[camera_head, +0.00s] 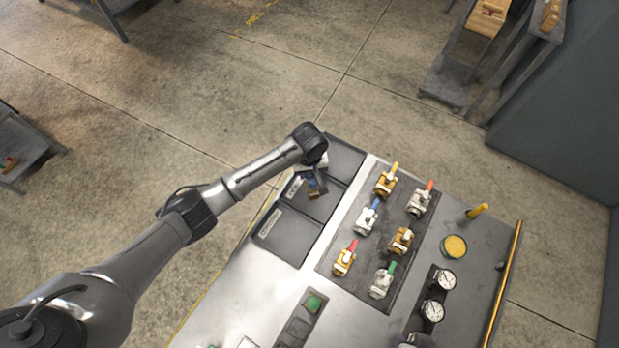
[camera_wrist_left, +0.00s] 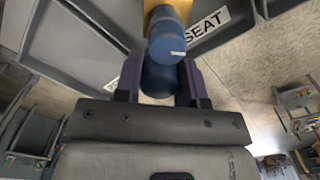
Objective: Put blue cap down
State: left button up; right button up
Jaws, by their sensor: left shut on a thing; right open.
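My left gripper (camera_head: 316,180) is over the dark trays at the table's far left corner. In the left wrist view its two fingers (camera_wrist_left: 160,78) are shut on the blue cap (camera_wrist_left: 166,45), a round blue piece with a short white mark. A brass-yellow part (camera_wrist_left: 165,12) shows just beyond the cap; I cannot tell whether the two are joined. A grey tray labelled "SEAT" (camera_wrist_left: 235,50) lies behind the cap. I cannot tell whether the cap touches the tray.
Several valves with coloured handles stand on a dark mat (camera_head: 333,262) right of the trays. A yellow round piece (camera_head: 455,247), gauges (camera_head: 433,310) and a green button (camera_head: 313,302) are on the table. The near tray (camera_head: 287,236) looks empty.

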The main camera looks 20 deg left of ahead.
aim_at(310, 178)
pick_arm(q)
jog(key=shift+f+b, duration=0.4)
jog(key=shift+f, duration=2.1)
jog(key=o, duration=0.6)
jog(key=shift+f, duration=0.15)
jog(key=shift+o, duration=0.2)
notch_tip(310, 178, up, 12)
jog(key=shift+r+p, duration=0.2)
jog(key=shift+p, duration=0.6)
